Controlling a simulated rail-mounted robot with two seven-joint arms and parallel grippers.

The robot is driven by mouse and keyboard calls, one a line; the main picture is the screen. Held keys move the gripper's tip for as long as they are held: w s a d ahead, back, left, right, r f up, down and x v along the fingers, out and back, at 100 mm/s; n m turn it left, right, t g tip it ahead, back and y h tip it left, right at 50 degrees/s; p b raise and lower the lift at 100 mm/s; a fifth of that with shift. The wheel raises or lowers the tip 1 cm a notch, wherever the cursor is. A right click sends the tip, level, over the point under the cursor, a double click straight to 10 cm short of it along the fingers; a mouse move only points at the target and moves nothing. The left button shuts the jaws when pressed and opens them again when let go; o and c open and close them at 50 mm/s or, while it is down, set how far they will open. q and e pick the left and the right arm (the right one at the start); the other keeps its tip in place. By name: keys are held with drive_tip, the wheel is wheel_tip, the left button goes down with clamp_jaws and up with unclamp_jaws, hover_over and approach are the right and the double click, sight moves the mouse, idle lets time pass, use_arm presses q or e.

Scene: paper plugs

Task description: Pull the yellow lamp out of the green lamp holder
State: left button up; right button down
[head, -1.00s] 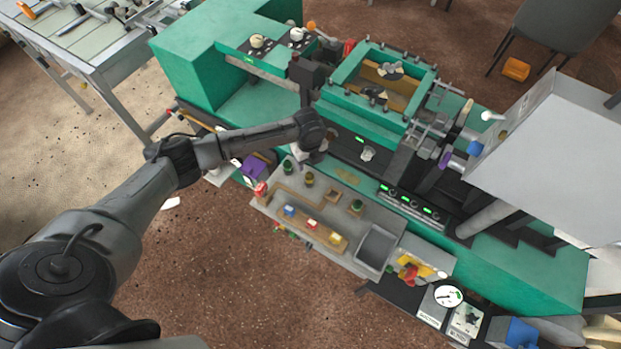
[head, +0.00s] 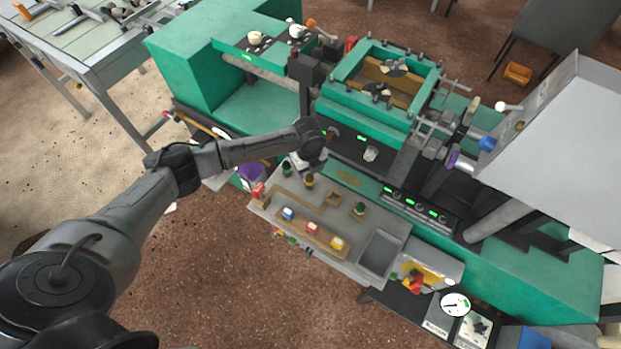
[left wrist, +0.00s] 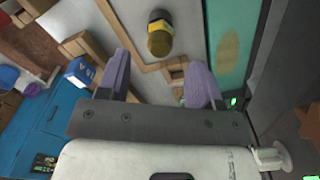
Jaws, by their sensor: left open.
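A small round yellow lamp-like piece with a dark band (left wrist: 160,40) stands on the grey tray in the left wrist view. It appears ahead of and between my left gripper's purple fingers (left wrist: 157,63), which are apart and not touching it. In the head view, a yellowish knob (head: 309,181) stands just below my left gripper (head: 312,164), whose fingertips are hard to see there. Green round pieces stand to its left (head: 287,169) and to its right (head: 360,209). I cannot tell for sure which piece is the green lamp holder. My right gripper is not in view.
A grey bin (head: 380,252) is at the right. The green machine (head: 375,120) rises behind.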

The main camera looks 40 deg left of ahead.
sight(310, 176)
use_arm(q)
drive_tip(key=shift+f, duration=0.15)
drive_tip(key=shift+f+b, duration=0.3)
drive_tip(key=shift+f, duration=0.25)
drive_tip(key=shift+f+b, duration=0.45)
drive_tip(key=shift+f, duration=0.85)
clamp_jaws()
drive_tip(key=c, duration=0.7)
unclamp_jaws()
clamp_jaws()
